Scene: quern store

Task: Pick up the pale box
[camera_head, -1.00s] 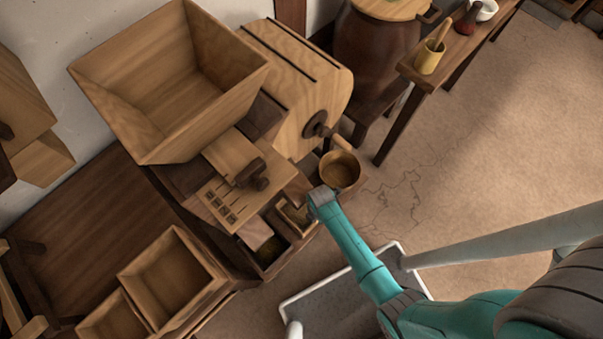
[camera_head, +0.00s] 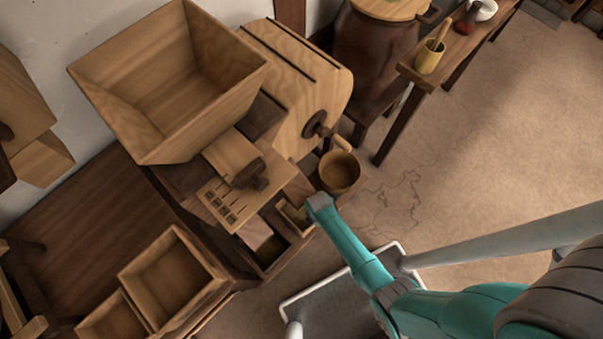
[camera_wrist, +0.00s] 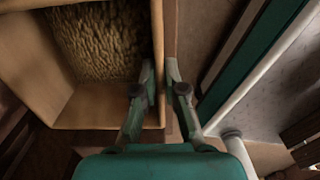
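The pale box (camera_wrist: 100,118) is an open wooden box, seen at upper left in the wrist view, with lumpy tan grain-like stuff inside. In the head view a small box (camera_head: 289,219) shows in part beside my gripper (camera_head: 318,203), at the front of the mill; my arm hides some of it. In the wrist view my gripper (camera_wrist: 159,68) has its fingers a little apart, one on each side of the box's right wall. The left finger is over the inside and the right finger outside. I cannot tell whether they touch the wall.
A round wooden pot (camera_head: 339,172) stands just above my gripper. A large hopper (camera_head: 205,122) and a drum with a crank (camera_head: 300,85) rise behind. Wooden bins (camera_head: 172,280) lie at lower left. Bare floor (camera_head: 500,130) lies to the right.

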